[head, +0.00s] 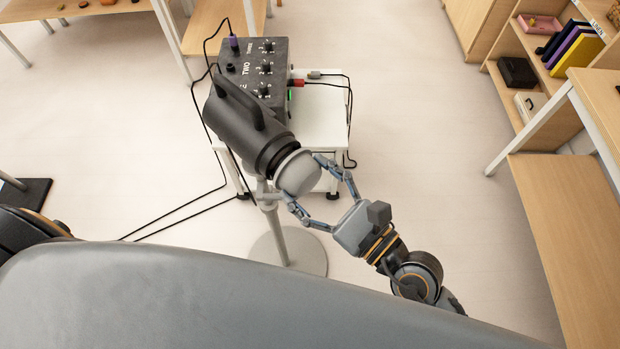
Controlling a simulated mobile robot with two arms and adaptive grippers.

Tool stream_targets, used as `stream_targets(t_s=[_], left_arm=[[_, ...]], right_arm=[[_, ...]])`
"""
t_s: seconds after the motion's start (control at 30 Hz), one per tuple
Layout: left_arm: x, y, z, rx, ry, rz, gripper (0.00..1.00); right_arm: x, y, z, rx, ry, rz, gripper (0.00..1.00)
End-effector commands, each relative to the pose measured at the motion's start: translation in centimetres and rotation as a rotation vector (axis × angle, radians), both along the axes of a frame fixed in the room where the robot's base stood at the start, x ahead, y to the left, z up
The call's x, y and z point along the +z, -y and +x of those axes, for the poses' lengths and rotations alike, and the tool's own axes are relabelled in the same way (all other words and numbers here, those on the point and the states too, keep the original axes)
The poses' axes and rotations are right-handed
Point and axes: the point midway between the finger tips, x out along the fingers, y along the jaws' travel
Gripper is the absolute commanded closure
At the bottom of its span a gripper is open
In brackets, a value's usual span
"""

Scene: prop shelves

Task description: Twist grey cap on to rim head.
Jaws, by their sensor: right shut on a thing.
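The black lamp-like head (240,128) is mounted on a grey stand, with a handle on top and its front end tilted toward me. My left gripper is out of view.
A black control box (252,68) with knobs stands on a small white table (322,118) behind the head. Black cables (180,212) trail over the floor at left. The stand's round base (305,252) is below. Wooden shelves (560,60) and a bench line the right side.

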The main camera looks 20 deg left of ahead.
Motion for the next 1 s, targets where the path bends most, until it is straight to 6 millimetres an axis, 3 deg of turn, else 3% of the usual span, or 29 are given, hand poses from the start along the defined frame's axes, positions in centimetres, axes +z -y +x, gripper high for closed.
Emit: stream_targets(t_s=[1.0], left_arm=[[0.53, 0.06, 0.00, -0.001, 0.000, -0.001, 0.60]], right_arm=[[0.06, -0.76, 0.42, 0.000, 0.001, 0.000, 0.71]])
